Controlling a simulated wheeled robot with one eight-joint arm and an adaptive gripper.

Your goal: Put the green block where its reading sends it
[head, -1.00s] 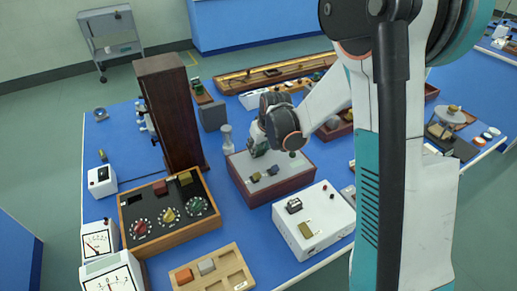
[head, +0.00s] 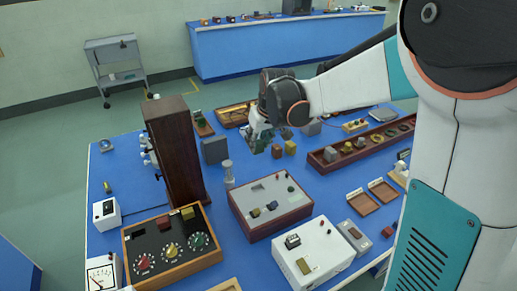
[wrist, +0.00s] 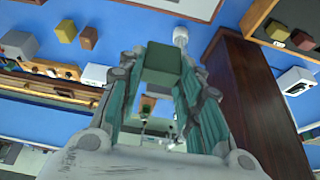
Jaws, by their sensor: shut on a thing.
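The green block (wrist: 162,66) shows in the wrist view between the fingers of my gripper (wrist: 160,85), which is shut on it. In the head view my gripper (head: 259,142) points down above the blue bench, behind the dark red box (head: 268,226) with a grey top. There the block cannot be told apart from the green fingers. A white instrument (head: 313,252) with a small dark display stands in front of that box. Its reading is too small to make out.
A tall dark wooden cabinet (head: 177,150) stands left of my gripper. A brown block (head: 277,151) and an ochre block (head: 290,147) stand close on its right. A panel with three dials (head: 171,248) is at front left. A long compartment tray (head: 365,150) lies right.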

